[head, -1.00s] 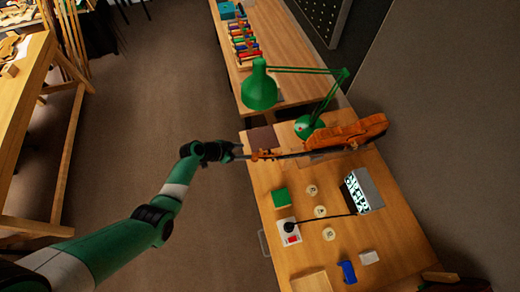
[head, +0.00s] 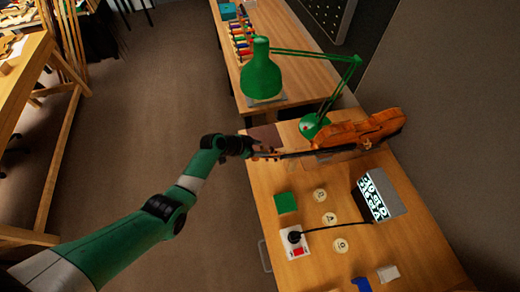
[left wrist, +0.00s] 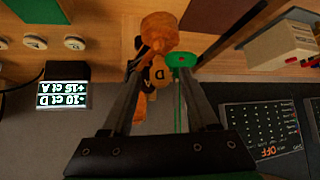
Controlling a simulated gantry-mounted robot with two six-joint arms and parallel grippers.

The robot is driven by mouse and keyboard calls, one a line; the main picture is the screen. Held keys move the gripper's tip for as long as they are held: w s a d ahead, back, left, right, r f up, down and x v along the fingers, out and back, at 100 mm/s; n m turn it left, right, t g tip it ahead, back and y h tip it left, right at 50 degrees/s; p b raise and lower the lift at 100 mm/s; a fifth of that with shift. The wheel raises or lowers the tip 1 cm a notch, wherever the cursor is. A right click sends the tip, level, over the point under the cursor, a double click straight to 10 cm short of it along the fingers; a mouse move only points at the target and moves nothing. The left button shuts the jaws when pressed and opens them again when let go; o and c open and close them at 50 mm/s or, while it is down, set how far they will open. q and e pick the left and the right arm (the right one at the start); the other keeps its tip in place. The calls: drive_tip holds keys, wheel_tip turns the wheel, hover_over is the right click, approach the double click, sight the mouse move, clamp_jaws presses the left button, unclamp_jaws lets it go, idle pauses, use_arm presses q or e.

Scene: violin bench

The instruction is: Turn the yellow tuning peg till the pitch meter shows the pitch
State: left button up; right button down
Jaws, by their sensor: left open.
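The orange-brown violin (head: 362,132) lies on the bench with its neck pointing left. My left gripper (head: 256,151) is at its scroll end. In the left wrist view my left gripper (left wrist: 161,62) is open, its fingers on either side of the scroll area (left wrist: 158,28). A dark peg head marked D (left wrist: 156,76) shows between the fingers; I cannot tell whether they touch it. I cannot make out a yellow peg clearly. The pitch meter (head: 378,194) is lit; in the left wrist view its screen (left wrist: 62,94) appears upside down and seems to read -10 ct D and +15 ct A.
A green lamp (head: 262,75) stands behind the violin, its head above the neck. A dark panel reading OFF (left wrist: 265,130) shows in the wrist view.

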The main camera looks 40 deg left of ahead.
use_arm(q)
clamp_jaws()
drive_tip(key=shift+n, duration=0.3)
unclamp_jaws()
idle(0.3)
